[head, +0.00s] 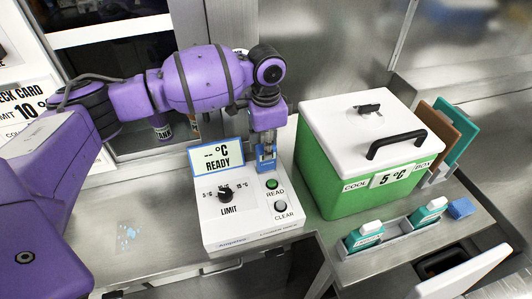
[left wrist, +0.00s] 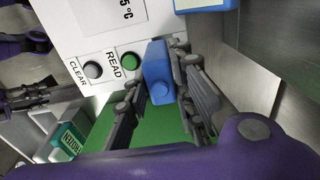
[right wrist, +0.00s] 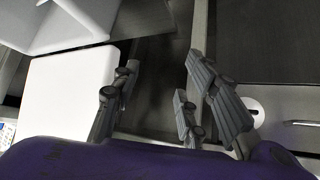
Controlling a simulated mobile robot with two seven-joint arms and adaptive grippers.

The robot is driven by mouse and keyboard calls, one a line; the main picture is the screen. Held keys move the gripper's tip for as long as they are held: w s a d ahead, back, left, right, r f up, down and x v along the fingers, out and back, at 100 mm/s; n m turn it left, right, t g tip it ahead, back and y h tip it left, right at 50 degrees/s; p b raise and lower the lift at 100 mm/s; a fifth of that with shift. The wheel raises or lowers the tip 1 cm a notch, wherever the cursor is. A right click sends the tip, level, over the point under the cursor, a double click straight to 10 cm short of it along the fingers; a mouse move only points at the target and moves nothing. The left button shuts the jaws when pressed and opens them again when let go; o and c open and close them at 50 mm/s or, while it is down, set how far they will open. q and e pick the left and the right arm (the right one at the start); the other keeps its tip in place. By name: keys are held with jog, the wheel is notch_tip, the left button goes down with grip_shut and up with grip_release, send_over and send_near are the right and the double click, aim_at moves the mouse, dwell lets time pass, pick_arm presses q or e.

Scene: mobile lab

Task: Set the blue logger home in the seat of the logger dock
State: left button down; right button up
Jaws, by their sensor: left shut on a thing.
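The blue logger (left wrist: 157,72) is between the fingers of my left gripper (left wrist: 160,88), which is shut on it. In the head view my left gripper (head: 265,140) points down at the back right of the white logger dock (head: 250,232), and a bit of the blue logger (head: 266,164) shows below the fingers. The logger's lower end is at the dock's face, beside the green READ button (head: 271,184). The seat is hidden, so I cannot tell how deep the logger sits. My right gripper (right wrist: 153,85) is open and empty, away from the dock.
The dock's display (head: 217,158) reads READY. A green cool box (head: 340,170) with a white lid stands close right of the dock. A blue block (head: 460,207) lies at the right. The counter left of the dock is mostly clear.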

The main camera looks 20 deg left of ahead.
pick_arm(q)
jog(key=shift+w+a+f, duration=0.15)
jog(key=shift+w+f, duration=0.25)
jog(key=shift+f, duration=0.05)
notch_tip(320, 180, down, 3)
jog(key=shift+r, duration=0.2)
jog(key=shift+s+f, duration=0.2)
jog(key=shift+f, duration=0.1)
jog(key=shift+s+f, duration=0.15)
jog(key=shift+f, duration=0.1)
jog(key=c, duration=1.7)
grip_release()
jog(key=shift+f, duration=0.1)
jog(key=shift+c, duration=0.2)
jog(key=shift+o, duration=1.3)
jog(key=shift+w, duration=0.4)
jog(key=shift+r, duration=0.85)
notch_tip(320, 180, up, 10)
jog(key=shift+r, duration=0.55)
pick_arm(e)
jog(key=shift+s+a, duration=0.15)
jog(key=shift+a, duration=0.05)
